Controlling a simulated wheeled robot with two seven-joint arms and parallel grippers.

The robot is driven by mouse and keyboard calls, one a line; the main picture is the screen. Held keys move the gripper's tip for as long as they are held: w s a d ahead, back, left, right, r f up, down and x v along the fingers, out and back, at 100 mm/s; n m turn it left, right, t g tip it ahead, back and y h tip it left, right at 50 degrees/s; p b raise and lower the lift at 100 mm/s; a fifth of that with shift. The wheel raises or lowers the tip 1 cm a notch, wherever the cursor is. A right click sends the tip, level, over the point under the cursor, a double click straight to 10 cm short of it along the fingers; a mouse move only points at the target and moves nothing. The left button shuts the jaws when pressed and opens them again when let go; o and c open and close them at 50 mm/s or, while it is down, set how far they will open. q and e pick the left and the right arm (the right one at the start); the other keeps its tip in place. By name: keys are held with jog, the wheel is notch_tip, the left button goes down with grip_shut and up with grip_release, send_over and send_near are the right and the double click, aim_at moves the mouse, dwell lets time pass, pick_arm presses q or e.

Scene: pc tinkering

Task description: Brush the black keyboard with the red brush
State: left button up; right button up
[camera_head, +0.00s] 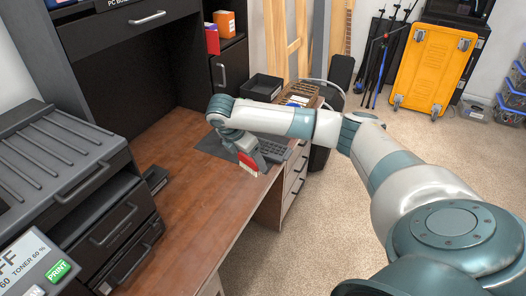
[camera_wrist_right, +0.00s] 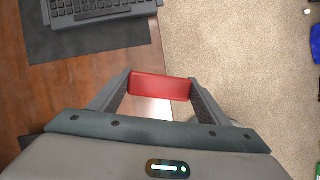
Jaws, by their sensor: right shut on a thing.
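The black keyboard (camera_head: 272,150) lies on a dark mat (camera_head: 212,147) toward the far end of the wooden desk. It also shows at the top left of the right wrist view (camera_wrist_right: 100,8). My right gripper (camera_head: 249,163) is shut on the red brush (camera_head: 247,161). In the right wrist view the brush (camera_wrist_right: 160,88) sits between both fingers, near the desk's edge and apart from the keyboard. In the head view its pale bristles point down. Whether they touch the desk is unclear. Part of the keyboard is hidden behind my right arm. My left gripper is not in view.
The wooden desk (camera_head: 190,200) is mostly clear in front. A black tray (camera_head: 262,87) stands behind the keyboard. A grey printer (camera_head: 55,155) and dark drawers stand at the left. The desk's right edge drops to carpet (camera_head: 440,160).

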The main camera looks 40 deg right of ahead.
jog(key=s+a+r+m+g+p, duration=0.1)
jog(key=s+a+r+m, duration=0.15)
jog(key=a, duration=0.25)
jog(key=s+a+r+m+g+y+p, duration=0.1)
jog(key=s+a+r+m, duration=0.1)
jog(key=a+m, duration=0.25)
jog(key=s+a+r+m+g+p, duration=0.1)
jog(key=s+a+r+m+g, duration=0.15)
jog(key=a, duration=0.35)
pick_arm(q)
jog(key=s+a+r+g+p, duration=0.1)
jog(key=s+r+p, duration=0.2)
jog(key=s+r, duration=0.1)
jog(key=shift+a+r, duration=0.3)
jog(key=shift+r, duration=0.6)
pick_arm(e)
jog(key=s+a+r+m+y, duration=0.3)
jog(key=s+a+r+m, duration=0.4)
jog(key=s+r+m, duration=0.1)
jog(key=shift+s+a+r+m+y, duration=0.15)
jog(key=shift+s+a+m+y, duration=0.2)
jog(key=shift+s+m, duration=0.35)
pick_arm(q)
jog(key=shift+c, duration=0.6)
pick_arm(e)
jog(key=shift+g, duration=0.25)
